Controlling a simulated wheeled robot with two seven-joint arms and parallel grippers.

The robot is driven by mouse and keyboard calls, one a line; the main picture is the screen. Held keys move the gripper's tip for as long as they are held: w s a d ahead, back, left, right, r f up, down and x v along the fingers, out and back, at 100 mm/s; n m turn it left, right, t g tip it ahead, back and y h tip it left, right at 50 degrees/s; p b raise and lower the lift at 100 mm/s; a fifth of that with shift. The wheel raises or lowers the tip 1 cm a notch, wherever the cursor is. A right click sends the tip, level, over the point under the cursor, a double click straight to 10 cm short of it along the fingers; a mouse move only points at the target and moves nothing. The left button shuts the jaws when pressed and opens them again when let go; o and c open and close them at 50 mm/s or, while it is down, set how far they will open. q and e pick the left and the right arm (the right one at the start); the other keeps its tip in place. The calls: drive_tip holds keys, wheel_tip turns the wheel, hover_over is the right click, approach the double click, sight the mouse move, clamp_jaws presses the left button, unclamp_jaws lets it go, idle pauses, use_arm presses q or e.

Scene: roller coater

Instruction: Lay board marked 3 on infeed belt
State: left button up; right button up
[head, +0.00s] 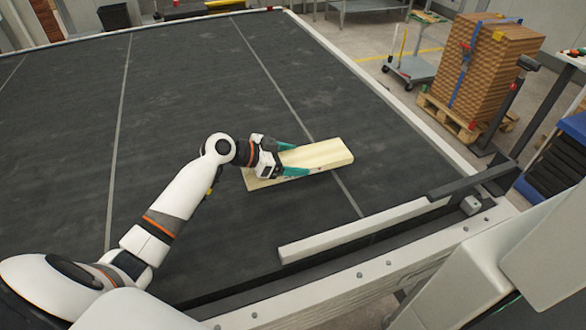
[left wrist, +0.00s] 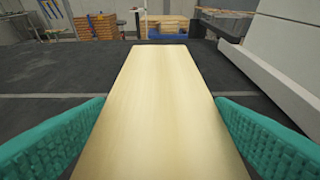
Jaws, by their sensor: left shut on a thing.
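A pale wooden board (head: 325,155) is between the teal fingers of my left gripper (head: 300,160), which is shut on it. The board lies flat, low over or on the wide dark belt (head: 190,90); I cannot tell whether it touches. In the left wrist view the board (left wrist: 165,95) runs straight away from the camera, with a teal finger on either side. No number shows on its visible face. My right gripper is not in view.
A pale bar (head: 360,230) and a dark post and arm (head: 475,180) stand at the belt's front right edge. A strapped stack of wood (head: 490,65) on a pallet and a grey cart (head: 412,68) stand beyond the belt. Most of the belt is bare.

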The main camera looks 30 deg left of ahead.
sight(291, 181)
use_arm(q)
drive_tip(key=shift+f, duration=0.85)
wheel_tip(291, 181, down, 3)
drive_tip(key=shift+w+f+p, duration=0.1)
drive_tip(key=shift+f+p, duration=0.1)
drive_tip(key=shift+p, duration=0.2)
drive_tip(key=shift+a+f, duration=0.1)
drive_tip(key=shift+f, duration=0.05)
drive_tip(key=o, duration=1.2)
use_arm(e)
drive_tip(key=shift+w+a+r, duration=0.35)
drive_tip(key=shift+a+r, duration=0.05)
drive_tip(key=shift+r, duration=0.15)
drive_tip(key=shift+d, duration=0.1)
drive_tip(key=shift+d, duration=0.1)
